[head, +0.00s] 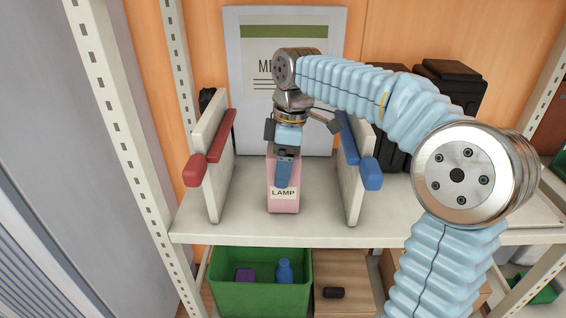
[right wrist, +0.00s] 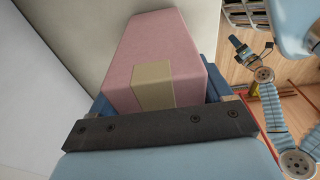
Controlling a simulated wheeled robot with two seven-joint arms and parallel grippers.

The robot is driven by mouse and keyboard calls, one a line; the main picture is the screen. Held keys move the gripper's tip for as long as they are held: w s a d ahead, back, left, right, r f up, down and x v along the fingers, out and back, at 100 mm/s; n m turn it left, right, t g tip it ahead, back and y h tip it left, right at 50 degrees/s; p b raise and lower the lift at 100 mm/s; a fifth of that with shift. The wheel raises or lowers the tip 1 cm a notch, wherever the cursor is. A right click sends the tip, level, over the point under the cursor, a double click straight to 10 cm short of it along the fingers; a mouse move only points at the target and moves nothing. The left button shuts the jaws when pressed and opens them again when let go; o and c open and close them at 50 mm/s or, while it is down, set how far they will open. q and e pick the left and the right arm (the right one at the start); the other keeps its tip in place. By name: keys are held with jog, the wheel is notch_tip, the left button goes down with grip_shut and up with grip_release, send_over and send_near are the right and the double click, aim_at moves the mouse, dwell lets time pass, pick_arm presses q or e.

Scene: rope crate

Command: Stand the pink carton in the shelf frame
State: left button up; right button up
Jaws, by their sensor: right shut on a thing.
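The pink carton (head: 283,204) has a pale "LAMP" label and is upright between the two white panels of the shelf frame, the red-trimmed left panel (head: 207,165) and the blue-trimmed right panel (head: 349,180). Its bottom is at or just above the shelf board; I cannot tell which. It is apart from both panels. My right gripper (head: 284,168) comes from above and is shut on the carton. The carton (right wrist: 150,60) also fills the middle of the right wrist view. My left gripper (right wrist: 240,44) shows small at the upper right there, its jaw opening unclear.
A framed poster (head: 240,90) stands behind the shelf board (head: 325,225). Black items (head: 450,85) are at the back right. Below are a green crate (head: 230,298) with a blue bottle and a purple thing, and a cardboard box (head: 340,270). A white upright post (head: 110,110) is at left.

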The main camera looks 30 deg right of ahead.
jog(key=shift+f, duration=0.25)
jog(key=o, duration=1.1)
jog(key=shift+o, duration=0.2)
jog(key=r, duration=0.4)
jog(key=r+p, duration=0.1)
jog(key=r, duration=0.3)
jog(key=d+r+p, duration=0.1)
jog(key=r, duration=0.3)
jog(key=shift+s+d, duration=0.1)
jog(key=shift+s, duration=0.25)
